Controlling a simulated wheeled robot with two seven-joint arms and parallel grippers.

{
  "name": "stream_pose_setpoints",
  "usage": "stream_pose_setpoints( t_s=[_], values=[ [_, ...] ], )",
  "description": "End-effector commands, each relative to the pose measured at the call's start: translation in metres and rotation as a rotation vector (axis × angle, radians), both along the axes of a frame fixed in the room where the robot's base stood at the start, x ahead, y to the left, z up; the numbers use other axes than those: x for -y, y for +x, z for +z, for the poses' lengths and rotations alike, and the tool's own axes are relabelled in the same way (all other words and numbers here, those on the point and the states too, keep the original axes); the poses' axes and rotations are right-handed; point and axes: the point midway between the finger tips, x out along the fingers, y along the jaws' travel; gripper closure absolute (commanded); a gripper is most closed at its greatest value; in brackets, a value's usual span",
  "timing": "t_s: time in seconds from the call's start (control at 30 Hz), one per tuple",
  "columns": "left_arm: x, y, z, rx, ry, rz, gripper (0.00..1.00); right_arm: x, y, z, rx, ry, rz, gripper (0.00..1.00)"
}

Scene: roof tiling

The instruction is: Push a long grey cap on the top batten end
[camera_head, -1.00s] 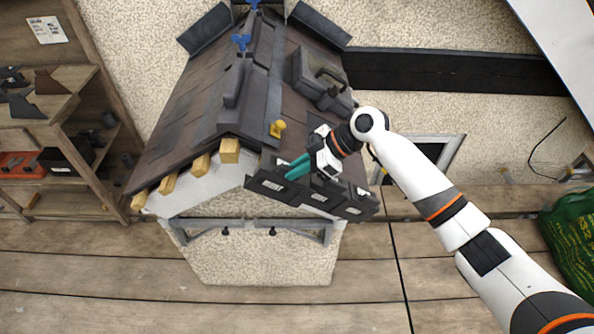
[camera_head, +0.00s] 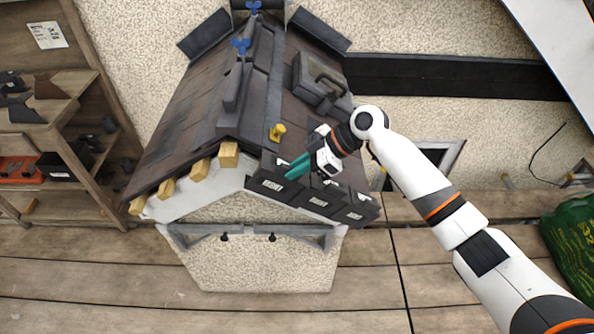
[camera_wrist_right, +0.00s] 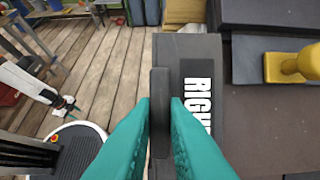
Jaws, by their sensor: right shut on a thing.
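My right gripper (camera_head: 296,168) is at the front right slope of the model roof, with its teal fingers pointing down-left. In the right wrist view its fingers (camera_wrist_right: 160,105) are shut on the upright fin of a dark grey cap (camera_wrist_right: 197,55) with white lettering that starts "RIG". In the head view this cap (camera_head: 268,184) is at the upper end of a row of dark labelled caps (camera_head: 318,201) along the right roof edge. The batten end under it is hidden, so I cannot tell how far it is seated. My left gripper (camera_wrist_right: 67,105) shows small in the wrist view, its jaws unclear.
Bare wooden batten ends (camera_head: 228,155) stick out along the left gable edge. A yellow knob (camera_head: 276,132) and a grey block with a handle (camera_head: 318,82) sit on the right slope. Shelves (camera_head: 75,125) stand at the left. A green sack (camera_head: 572,235) lies at the right.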

Motion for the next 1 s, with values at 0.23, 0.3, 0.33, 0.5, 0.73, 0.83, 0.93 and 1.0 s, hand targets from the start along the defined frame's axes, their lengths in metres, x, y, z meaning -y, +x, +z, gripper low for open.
stream_pose_setpoints(
  t_s=[0.23,0.3,0.33,0.5,0.73,0.83,0.93,1.0],
  values=[
    [0.0002,0.0000,0.0002,0.000,0.000,0.000,0.62,-0.0003,0.0001,0.0008,0.001,0.001,0.001,1.00],
    [0.0002,0.0000,0.0001,0.000,0.000,0.000,0.62,-0.0003,0.0001,0.0008,0.001,0.001,0.001,1.00],
    [0.0002,0.0000,0.0000,0.000,0.000,0.000,0.62,-0.0003,0.0001,0.0007,0.001,0.001,0.001,1.00],
    [0.0004,0.0000,-0.0030,0.000,0.000,0.000,0.62,-0.0006,0.0026,0.0000,0.001,0.001,0.001,1.00],
    [0.0004,0.0001,-0.0071,0.000,-0.001,0.000,0.62,-0.0007,0.0074,0.0000,0.000,0.001,0.001,1.00],
    [0.0005,0.0000,-0.0067,0.000,-0.001,-0.001,0.62,-0.0006,0.0076,0.0005,0.000,0.001,0.001,1.00],
    [0.0005,0.0000,-0.0066,0.000,-0.001,-0.001,0.62,-0.0006,0.0075,0.0007,0.000,0.001,0.001,1.00],
    [0.0006,0.0001,-0.0065,0.000,-0.001,-0.001,0.62,-0.0006,0.0075,0.0007,0.000,0.001,0.001,1.00]
  ],
)
